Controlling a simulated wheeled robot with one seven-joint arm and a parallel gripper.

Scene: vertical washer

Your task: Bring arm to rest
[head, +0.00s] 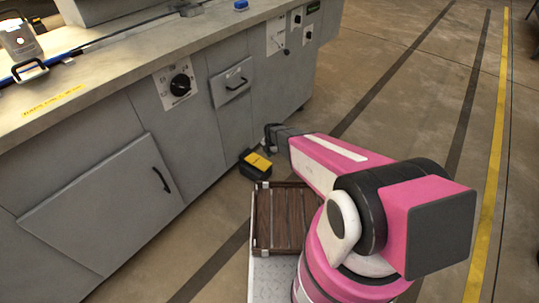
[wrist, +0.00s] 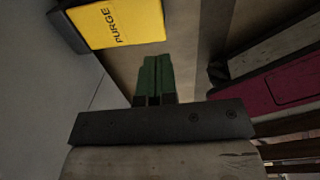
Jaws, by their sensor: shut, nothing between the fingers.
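My arm is pink, black and white in the head view and reaches from the lower right toward the washer's front. My gripper (wrist: 154,60) shows in the wrist view with its two green fingers side by side, shut and empty. In the head view the dark end of the arm is near the cabinet face, and the fingers cannot be made out clearly. A black pedal box with a yellow top (head: 257,161) is just below that end, close to the cabinet base. Its yellow PURGE label (wrist: 117,22) shows at the upper left of the wrist view, apart from the fingers.
The grey washer cabinet (head: 100,215) fills the left, with a black knob (head: 181,85), a handled door and a handled panel (head: 231,82). A lantern-like item (head: 20,40) and a blue item (head: 241,5) are on the counter. Striped floor (head: 420,110) at right is open.

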